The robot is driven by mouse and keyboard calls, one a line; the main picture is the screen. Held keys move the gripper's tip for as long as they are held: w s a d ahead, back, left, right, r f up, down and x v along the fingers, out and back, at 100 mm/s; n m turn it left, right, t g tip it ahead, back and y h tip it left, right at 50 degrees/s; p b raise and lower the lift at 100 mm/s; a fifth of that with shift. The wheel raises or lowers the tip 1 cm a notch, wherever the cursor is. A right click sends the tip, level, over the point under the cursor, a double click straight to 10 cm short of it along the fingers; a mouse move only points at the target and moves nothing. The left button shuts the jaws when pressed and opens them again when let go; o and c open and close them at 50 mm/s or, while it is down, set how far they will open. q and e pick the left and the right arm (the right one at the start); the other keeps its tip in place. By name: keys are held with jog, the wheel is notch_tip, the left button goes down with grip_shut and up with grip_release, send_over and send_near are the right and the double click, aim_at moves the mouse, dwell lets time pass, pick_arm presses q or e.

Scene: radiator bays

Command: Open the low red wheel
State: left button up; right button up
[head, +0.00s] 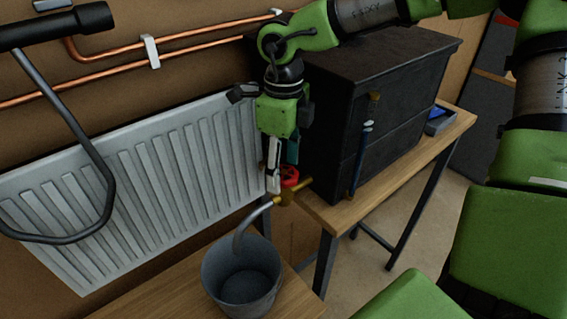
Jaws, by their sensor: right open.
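The low red wheel (289,177) is small and sits on a brass valve (280,195) by the radiator's lower right corner. My right gripper (281,170) points down, with its fingertips right at the wheel. It is open, with a pale finger on the left and a dark one on the right. The fingers and wrist hide part of the wheel, and I cannot tell if they touch it. A grey spout (246,224) bends from the valve down into a grey bucket (240,289). My left gripper is not in view.
A white radiator (140,190) fills the left. A dark chest (385,85) stands on a wooden bench (425,155) close to the right of my gripper. Copper pipes (185,38) run along the wall. A black bent bar (104,180) crosses the upper left.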

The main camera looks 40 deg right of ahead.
jog(key=c, duration=1.1)
jog(key=shift+c, duration=0.2)
jog(key=n+b, duration=0.2)
jog(key=b, duration=0.1)
jog(key=shift+f+n, duration=0.2)
jog(key=shift+n, duration=0.2)
jog(key=n+b, duration=0.2)
jog(key=shift+n, duration=0.4)
jog(key=n+b, duration=0.1)
jog(key=n, duration=0.3)
jog(key=shift+r+b, duration=0.1)
jog(key=shift+b, duration=0.25)
jog(key=n, duration=0.6)
jog(key=shift+r+b, duration=0.1)
jog(key=shift+b, duration=0.25)
jog(key=shift+n, duration=0.3)
